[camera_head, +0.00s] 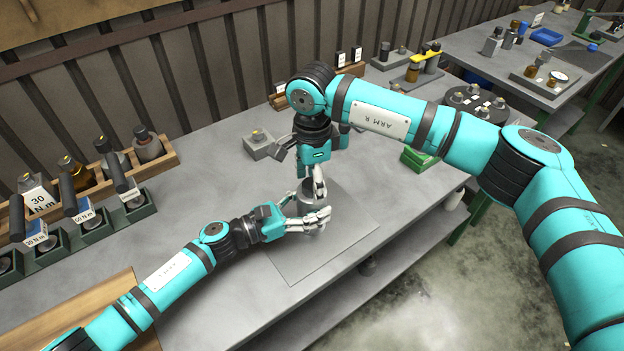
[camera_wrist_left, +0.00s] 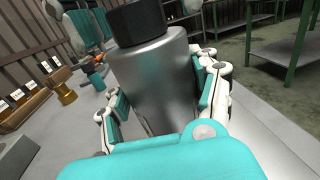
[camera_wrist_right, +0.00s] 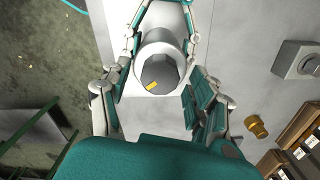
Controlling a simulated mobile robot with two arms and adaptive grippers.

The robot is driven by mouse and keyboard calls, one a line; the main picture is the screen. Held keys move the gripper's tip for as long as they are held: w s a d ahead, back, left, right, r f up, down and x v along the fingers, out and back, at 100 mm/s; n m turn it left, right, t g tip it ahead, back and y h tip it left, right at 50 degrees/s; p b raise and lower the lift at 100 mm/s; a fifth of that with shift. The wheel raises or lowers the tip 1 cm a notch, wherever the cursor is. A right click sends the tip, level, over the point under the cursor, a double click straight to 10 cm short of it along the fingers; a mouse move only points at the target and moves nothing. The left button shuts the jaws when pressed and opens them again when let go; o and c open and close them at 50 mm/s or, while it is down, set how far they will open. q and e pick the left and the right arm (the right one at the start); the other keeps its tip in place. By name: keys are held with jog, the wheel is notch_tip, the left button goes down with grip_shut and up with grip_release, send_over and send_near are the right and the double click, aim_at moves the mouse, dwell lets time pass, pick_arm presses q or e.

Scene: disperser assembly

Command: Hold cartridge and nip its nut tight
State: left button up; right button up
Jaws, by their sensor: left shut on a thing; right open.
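The cartridge (camera_wrist_left: 155,85) is a grey metal cylinder with a dark nut (camera_wrist_left: 137,22) on its top end. My left gripper (camera_head: 308,217) is shut around the cartridge, with its white and teal fingers on both sides in the left wrist view (camera_wrist_left: 162,105). In the right wrist view the nut (camera_wrist_right: 158,74) shows a hexagonal face with a yellow mark, inside the cartridge's round rim. My right gripper (camera_wrist_right: 155,102) is open, its fingers spread to either side below the nut in the picture. In the head view it hangs just above the cartridge, partly hiding it.
A grey mat (camera_head: 345,240) lies under the grippers on the bench. Labelled torque wrenches stand in a green rack (camera_head: 60,240) at left, beside a wooden tray (camera_head: 165,155) of bottles. A grey block (camera_head: 262,148) stands behind the grippers. A black round stand (camera_head: 470,98) is at right.

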jog(key=c, duration=1.2)
jog(key=shift+o, duration=0.2)
jog(key=shift+m, duration=0.4)
jog(key=m, duration=0.5)
jog(key=shift+m, duration=0.4)
jog(key=m, duration=0.6)
jog(key=shift+w, duration=0.1)
pick_arm(q)
jog(key=shift+s, duration=0.1)
pick_arm(e)
jog(key=shift+m, duration=0.3)
jog(key=o, duration=1.2)
jog(key=shift+c, duration=0.2)
